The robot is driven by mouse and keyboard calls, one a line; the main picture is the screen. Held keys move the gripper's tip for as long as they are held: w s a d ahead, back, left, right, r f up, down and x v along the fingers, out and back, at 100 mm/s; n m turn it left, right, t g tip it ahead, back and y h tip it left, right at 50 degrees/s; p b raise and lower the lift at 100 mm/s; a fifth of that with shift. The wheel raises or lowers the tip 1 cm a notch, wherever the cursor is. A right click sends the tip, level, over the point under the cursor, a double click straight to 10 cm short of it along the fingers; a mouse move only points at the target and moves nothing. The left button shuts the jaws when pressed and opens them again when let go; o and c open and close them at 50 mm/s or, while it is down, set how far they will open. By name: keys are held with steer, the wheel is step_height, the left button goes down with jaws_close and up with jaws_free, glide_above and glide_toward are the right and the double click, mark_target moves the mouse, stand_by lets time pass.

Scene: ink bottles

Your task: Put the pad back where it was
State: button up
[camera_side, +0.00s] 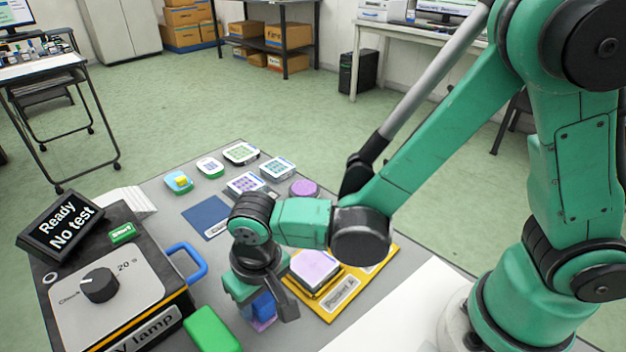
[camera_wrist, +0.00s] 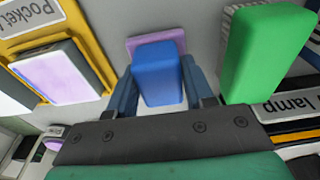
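My gripper (camera_wrist: 160,95) points down, its two fingers on either side of a blue block (camera_wrist: 158,72), seemingly touching both sides. The block also shows under my gripper in the side view (camera_side: 264,306). A flat purple pad (camera_wrist: 150,43) shows beneath the block, also in the side view (camera_side: 262,325); I cannot tell whether they are joined. A round purple piece (camera_side: 304,188) lies farther back.
A green block (camera_side: 212,330) stands left of my gripper. The lamp box (camera_side: 110,290) with a blue handle (camera_side: 190,264) is at the left. A dark blue mat (camera_side: 207,215) and several small white trays (camera_side: 246,184) lie behind. Some grey table is clear between them.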

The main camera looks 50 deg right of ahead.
mark_target(266, 302)
steer(key=shift+o, duration=0.8)
step_height(266, 302, up, 12)
steer(key=s, duration=0.2)
steer(key=w+d+t, duration=0.1)
steer(key=d+t, duration=0.4)
steer(key=d, duration=1.2)
steer(key=shift+w+r+t, duration=0.3)
steer(key=shift+t, duration=0.1)
